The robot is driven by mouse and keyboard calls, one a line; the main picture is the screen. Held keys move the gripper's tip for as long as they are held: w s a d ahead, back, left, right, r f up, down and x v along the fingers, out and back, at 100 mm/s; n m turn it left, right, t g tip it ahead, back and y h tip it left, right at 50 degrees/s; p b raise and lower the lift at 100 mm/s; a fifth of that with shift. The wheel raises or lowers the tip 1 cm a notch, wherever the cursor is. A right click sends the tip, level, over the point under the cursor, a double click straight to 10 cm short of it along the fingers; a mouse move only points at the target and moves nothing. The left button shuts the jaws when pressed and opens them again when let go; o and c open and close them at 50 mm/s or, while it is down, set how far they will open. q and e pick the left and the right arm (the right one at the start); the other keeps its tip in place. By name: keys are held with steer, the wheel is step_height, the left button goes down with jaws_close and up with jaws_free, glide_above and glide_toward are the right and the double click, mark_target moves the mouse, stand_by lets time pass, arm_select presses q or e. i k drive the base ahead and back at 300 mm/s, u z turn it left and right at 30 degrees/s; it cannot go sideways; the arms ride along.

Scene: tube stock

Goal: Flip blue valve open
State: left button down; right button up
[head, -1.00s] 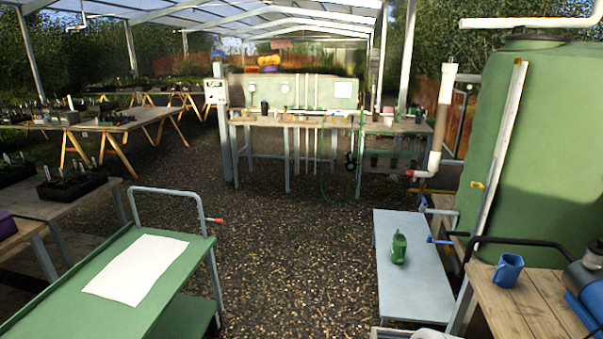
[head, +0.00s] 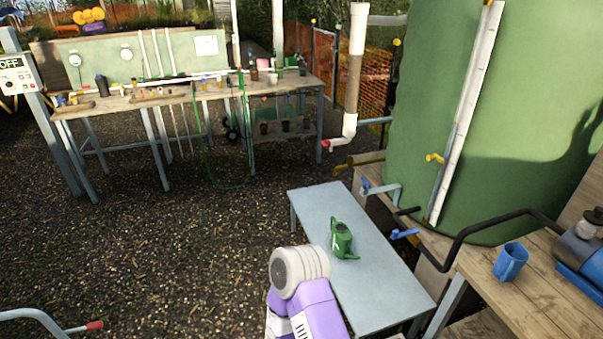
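Two blue valve handles show by the big green tank (head: 425,105). One blue handle (head: 366,185) sits at the end of a short grey-blue pipe (head: 383,191) above the far part of the grey bench. The other blue lever (head: 404,234) is lower and nearer, beside the bench's right edge, by a dark pipe end. I cannot tell whether either is open. A purple and white part of my own arm rises at the bottom middle, in front of the bench. Neither gripper shows.
A blue mug (head: 510,262) is on the wooden table (head: 535,290) at right, near a black bent pipe (head: 470,228). Gravel (head: 180,250) lies open at left.

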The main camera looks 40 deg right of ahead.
mark_target(396, 235)
steer(key=z, duration=0.55)
steer(key=i, duration=1.55)
steer(key=z, duration=2)
steer(key=i, duration=0.7)
steer(key=z, duration=0.6)
